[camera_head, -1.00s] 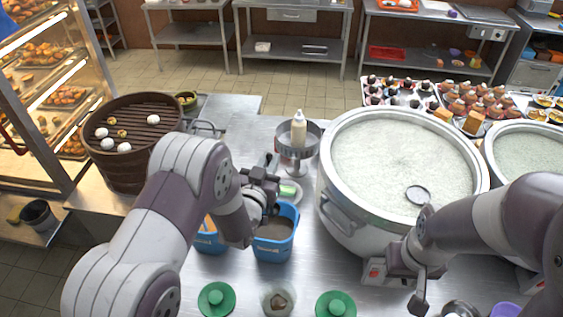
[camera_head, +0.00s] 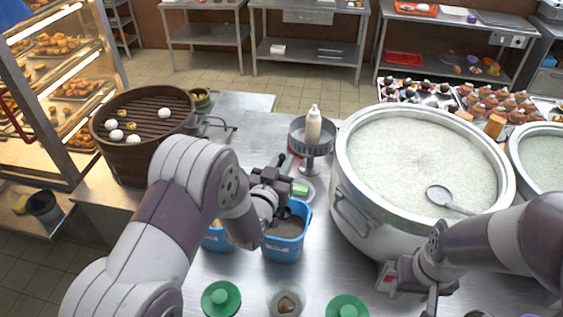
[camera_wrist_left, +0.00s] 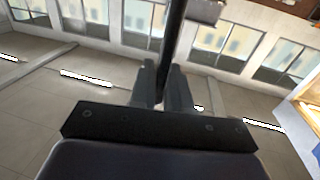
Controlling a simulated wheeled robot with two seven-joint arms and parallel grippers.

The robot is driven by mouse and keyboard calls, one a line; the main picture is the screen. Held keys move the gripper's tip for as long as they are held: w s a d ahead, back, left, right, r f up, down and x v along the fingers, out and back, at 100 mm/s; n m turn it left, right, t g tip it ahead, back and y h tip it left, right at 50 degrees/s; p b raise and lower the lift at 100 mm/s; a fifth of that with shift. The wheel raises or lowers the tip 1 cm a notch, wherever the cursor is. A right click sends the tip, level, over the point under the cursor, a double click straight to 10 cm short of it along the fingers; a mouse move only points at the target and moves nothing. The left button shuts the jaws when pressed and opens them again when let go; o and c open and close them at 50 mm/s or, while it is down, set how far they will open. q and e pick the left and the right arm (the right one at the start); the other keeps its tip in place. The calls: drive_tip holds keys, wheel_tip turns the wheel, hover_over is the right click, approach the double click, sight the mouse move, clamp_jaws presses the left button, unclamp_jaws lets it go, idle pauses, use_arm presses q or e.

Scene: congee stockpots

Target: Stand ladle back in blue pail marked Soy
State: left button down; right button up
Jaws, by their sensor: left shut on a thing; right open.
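My left gripper (camera_head: 279,178) is above the nearer right blue pail (camera_head: 284,249). It also shows in the left wrist view (camera_wrist_left: 163,82), shut on a dark, thin handle (camera_wrist_left: 174,35). The handle appears to be the ladle's; its lower end is hidden by my gripper and arm, so I cannot tell whether it is inside the pail. A second blue pail (camera_head: 215,239) stands to the left, mostly behind my left arm. The pail lettering is too small to read. My right gripper (camera_head: 412,291) is open beside the large stockpot's front.
The large congee stockpot (camera_head: 352,210) stands right of the pails, with another ladle (camera_head: 439,195) in it. A bottle (camera_head: 313,125) on a stand is behind the pails. Green lids (camera_head: 221,298) lie in front. A steamer basket (camera_head: 140,150) stands at left.

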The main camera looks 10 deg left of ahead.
use_arm(q)
wheel_tip(320, 180, down, 16)
drive_tip(key=b, duration=1.3)
drive_tip(key=shift+s+a, duration=0.1)
drive_tip(key=shift+a, duration=0.05)
drive_tip(key=c, duration=1)
unclamp_jaws()
